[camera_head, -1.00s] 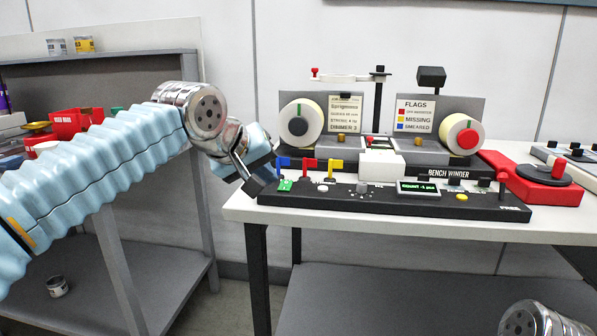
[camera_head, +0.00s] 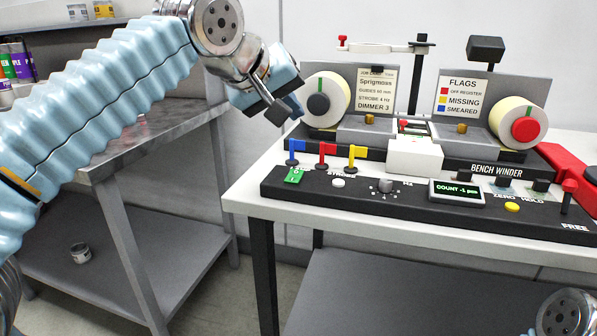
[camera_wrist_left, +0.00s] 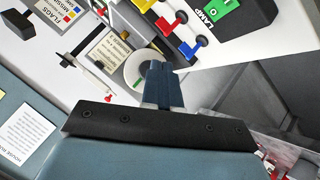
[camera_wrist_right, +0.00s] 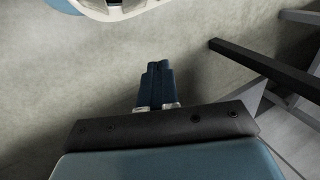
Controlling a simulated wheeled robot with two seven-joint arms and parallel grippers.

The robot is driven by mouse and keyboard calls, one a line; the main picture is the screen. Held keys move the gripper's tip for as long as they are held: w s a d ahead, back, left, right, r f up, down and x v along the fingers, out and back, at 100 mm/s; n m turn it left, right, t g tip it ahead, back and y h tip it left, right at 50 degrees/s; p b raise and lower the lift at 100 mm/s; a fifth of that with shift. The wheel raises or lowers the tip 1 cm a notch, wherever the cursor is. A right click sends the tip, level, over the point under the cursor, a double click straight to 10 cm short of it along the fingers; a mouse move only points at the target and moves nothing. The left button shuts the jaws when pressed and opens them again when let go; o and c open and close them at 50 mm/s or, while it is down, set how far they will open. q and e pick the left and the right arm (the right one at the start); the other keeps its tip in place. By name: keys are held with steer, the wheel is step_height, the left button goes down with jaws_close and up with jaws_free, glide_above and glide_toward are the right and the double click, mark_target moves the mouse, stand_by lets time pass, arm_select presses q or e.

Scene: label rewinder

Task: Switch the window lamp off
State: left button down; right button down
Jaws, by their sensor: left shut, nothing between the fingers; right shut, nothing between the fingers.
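The bench winder's black control panel (camera_head: 410,208) has a green rocker switch (camera_head: 294,176) at its left end. In the left wrist view this green switch (camera_wrist_left: 223,5) sits by the word LAMP. A white box (camera_head: 414,156) stands at the middle of the winder; I cannot tell whether a lamp is lit there. My left gripper (camera_head: 288,108) is shut and empty, above and behind the panel's left end, near the left label roll, apart from the switch. Its fingers also show in the left wrist view (camera_wrist_left: 162,72). My right gripper (camera_wrist_right: 158,70) is shut and empty, over bare floor.
Blue (camera_head: 295,147), red (camera_head: 325,150) and yellow (camera_head: 356,153) flags stand behind the switch. A grey shelf unit (camera_head: 150,150) stands left, with a floor gap before the white table.

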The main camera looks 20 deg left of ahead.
arm_select(q)
steer(key=b, duration=0.6)
glide_above(293, 175)
step_height(293, 175, down, 7)
steer(key=shift+s+r, duration=0.1)
steer(key=shift+s, duration=0.05)
steer(key=shift+f+b, duration=0.7)
steer(key=shift+f, duration=0.15)
steer(key=shift+f, duration=0.1)
stand_by(0.7)
steer(key=shift+w+f, duration=0.2)
steer(key=shift+f, duration=0.1)
steer(key=shift+f+b, duration=0.3)
steer(key=shift+b, duration=0.15)
stand_by(0.3)
steer(key=shift+r, duration=0.15)
steer(key=shift+r+p, duration=0.65)
steer(key=shift+p, duration=0.15)
